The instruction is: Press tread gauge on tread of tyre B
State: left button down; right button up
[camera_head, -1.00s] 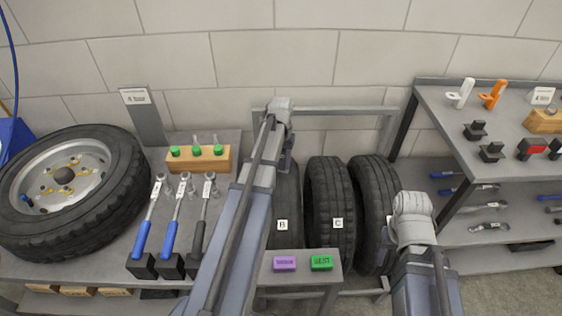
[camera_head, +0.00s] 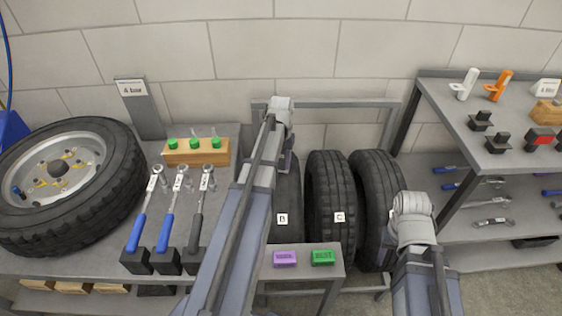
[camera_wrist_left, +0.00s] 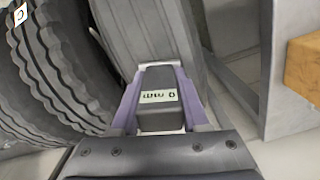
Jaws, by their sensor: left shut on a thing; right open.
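Tyre B (camera_head: 287,205), with a white B label, stands upright in a rack behind my left arm. In the left wrist view its worn, rather smooth tread (camera_wrist_left: 145,32) fills the top middle. My left gripper (camera_wrist_left: 160,118) is shut on the tread gauge (camera_wrist_left: 158,115), a dark block with a pale display that seems to read 0 mm, upside down. The gauge's far end points at the tread; I cannot tell whether it touches. In the head view that gripper (camera_head: 286,162) is mostly hidden by my arm. My right arm shows, but its gripper does not.
Tyre C (camera_head: 328,190) stands right of tyre B, with another tyre (camera_head: 374,190) beyond. A small stand (camera_head: 335,268) with purple (camera_head: 285,258) and green (camera_head: 323,257) blocks is in front. Left is a bench with a wheel (camera_head: 120,165) and wrenches; right, a shelf (camera_head: 450,100).

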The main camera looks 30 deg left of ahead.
pick_arm(q)
jog(key=shift+f+b, duration=0.65)
dwell(1.7)
jog(key=shift+r, duration=0.15)
notch_tip(320, 180, up, 6)
jog(key=p, duration=0.6)
jog(key=shift+d, duration=0.1)
dwell(0.8)
